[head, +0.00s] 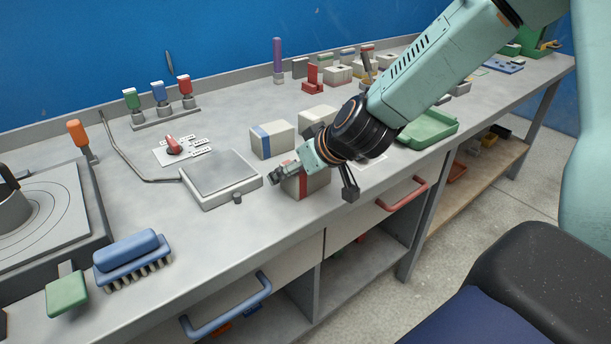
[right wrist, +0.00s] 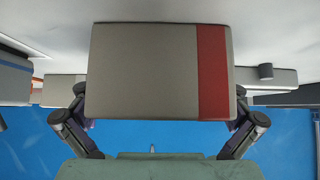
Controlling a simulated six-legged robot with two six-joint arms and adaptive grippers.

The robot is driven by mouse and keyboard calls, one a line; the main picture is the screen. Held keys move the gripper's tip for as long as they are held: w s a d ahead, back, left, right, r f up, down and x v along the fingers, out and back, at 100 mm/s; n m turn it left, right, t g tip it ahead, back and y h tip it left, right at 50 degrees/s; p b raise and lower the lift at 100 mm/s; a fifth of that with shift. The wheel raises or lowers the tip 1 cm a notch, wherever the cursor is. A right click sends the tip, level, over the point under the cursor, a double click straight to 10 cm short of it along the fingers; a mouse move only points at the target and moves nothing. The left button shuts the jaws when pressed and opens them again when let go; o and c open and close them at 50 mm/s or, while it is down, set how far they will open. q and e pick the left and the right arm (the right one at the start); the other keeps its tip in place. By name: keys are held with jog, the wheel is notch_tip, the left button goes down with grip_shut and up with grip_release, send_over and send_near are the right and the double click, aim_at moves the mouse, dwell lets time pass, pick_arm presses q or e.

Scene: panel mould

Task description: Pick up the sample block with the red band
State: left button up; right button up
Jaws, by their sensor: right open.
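The sample block with the red band (head: 318,184) stands on the grey bench near its front edge, partly hidden behind my right gripper in the head view. My right gripper (head: 312,186) is open over it, with one finger to the left of the block and one to the right. In the right wrist view the grey block (right wrist: 145,70) and its red band fill the space between the open fingers. I cannot tell whether the fingers touch it. My left gripper is not in view.
A block with a blue band (head: 283,141) and another pale block (head: 318,116) stand just behind. A grey plate (head: 218,172) lies to the left. A green tray (head: 432,128) is to the right, beyond my arm. A blue brush (head: 130,260) lies front left.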

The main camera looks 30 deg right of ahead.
jog(key=shift+c, duration=0.2)
jog(key=shift+s, duration=0.1)
jog(key=shift+c, duration=0.8)
jog(key=c, duration=1.1)
jog(key=shift+r, duration=0.1)
